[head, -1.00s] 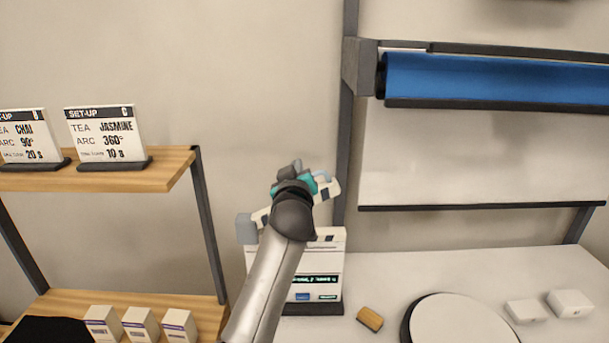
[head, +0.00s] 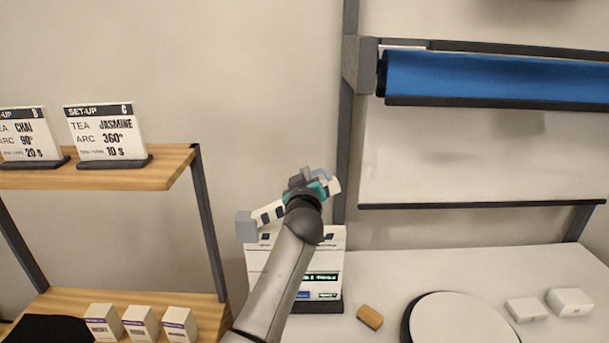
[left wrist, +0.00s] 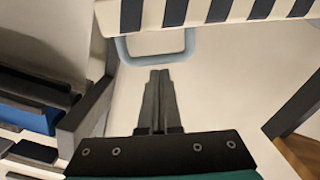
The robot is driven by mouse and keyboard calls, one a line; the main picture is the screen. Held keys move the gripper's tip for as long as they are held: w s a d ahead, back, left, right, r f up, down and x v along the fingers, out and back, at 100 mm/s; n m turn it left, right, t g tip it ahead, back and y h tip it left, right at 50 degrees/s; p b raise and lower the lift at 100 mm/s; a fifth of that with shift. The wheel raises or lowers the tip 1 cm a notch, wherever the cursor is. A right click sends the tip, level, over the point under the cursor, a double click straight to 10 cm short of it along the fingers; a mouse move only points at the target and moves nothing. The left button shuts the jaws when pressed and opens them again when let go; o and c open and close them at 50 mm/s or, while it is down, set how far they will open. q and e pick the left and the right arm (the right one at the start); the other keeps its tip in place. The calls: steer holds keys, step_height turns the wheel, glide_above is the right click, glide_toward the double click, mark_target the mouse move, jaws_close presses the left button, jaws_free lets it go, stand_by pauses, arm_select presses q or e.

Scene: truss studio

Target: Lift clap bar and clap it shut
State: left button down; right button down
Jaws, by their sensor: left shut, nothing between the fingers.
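The white clapperboard (head: 325,262) stands on a dark base on the counter, with green and blue lit strips. Its clap bar (head: 268,215), white with dark stripes, is raised at a slant from a grey block at its left end, open above the board. In the left wrist view the bar (left wrist: 210,14) crosses the top, with a pale blue loop handle (left wrist: 155,58) on it. My left gripper (head: 302,180) is shut and empty. Its fingertips (left wrist: 160,72) are close to the loop; I cannot tell if they touch. My arm hides part of board and bar.
A round white turntable (head: 460,322), a tan block (head: 370,318) and white boxes (head: 570,303) sit on the counter to the right. Wooden shelves (head: 120,170) with set-up cards stand left. A blue roll (head: 490,78) hangs at upper right.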

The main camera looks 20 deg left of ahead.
arm_select(q)
steer(key=w+d+f+m+b, duration=0.2)
steer(key=d+f+m+b, duration=0.3)
steer(key=f+b, duration=0.4)
steer(key=shift+w+f+m+b, duration=0.15)
steer(key=shift+w+m+b, duration=0.15)
steer(key=shift+b, duration=0.85)
steer(key=shift+d, duration=0.1)
